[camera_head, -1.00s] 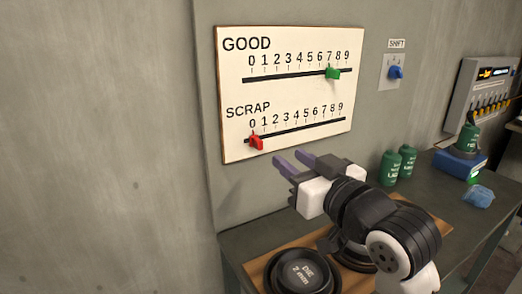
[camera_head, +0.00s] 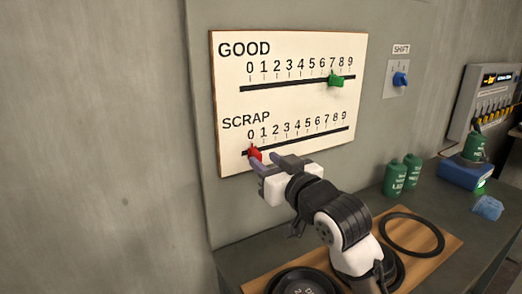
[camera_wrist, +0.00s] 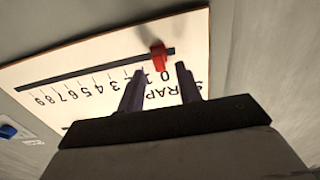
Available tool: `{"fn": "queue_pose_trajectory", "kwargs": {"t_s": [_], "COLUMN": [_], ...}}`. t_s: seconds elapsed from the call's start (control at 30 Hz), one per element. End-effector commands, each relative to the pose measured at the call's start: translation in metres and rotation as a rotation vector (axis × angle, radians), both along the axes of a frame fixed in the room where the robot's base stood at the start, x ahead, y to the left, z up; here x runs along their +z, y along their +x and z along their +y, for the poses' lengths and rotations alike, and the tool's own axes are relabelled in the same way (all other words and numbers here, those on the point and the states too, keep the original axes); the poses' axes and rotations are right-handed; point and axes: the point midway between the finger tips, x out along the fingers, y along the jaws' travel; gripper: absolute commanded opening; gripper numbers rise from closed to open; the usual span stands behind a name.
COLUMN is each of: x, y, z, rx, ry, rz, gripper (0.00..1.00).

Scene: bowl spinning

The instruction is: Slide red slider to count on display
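The red slider (camera_head: 254,153) sits at 0 on the SCRAP track (camera_head: 310,140) of the white board (camera_head: 290,98). My gripper (camera_head: 266,161) is in front of the board's lower left, with its fingers toward the red slider and partly overlapping it in the head view. In the wrist view my gripper (camera_wrist: 156,82) is open, and the red slider (camera_wrist: 159,56) shows between and just beyond the two fingertips. I cannot tell whether a finger touches it. The display (camera_head: 497,78) is on a grey unit at the far right; its text is too small to read.
The green slider (camera_head: 336,82) is at about 7 on the GOOD track. A blue SHIFT switch (camera_head: 400,79) is on the wall to the right. Green bottles (camera_head: 395,178), a blue box (camera_head: 462,173) and a black ring (camera_head: 412,235) are on the bench below.

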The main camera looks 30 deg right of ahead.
Motion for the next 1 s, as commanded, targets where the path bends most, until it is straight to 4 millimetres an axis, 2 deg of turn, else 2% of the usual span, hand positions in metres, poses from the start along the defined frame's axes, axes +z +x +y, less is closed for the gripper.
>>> {"fn": "queue_pose_trajectory", "kwargs": {"t_s": [0.1,0.23,0.57,0.83,1.0], "x": [0.002,0.001,0.000,0.000,0.000], "y": [0.017,0.027,0.030,0.030,0.030], "z": [0.000,-0.002,-0.002,-0.002,-0.002], "rx": [0.002,0.000,0.000,0.000,0.000], "ry": [0.000,0.000,0.000,0.000,0.000], "rz": [0.002,0.001,0.000,0.000,0.000], "gripper": [0.35,0.35,0.35,0.01,0.00]}}
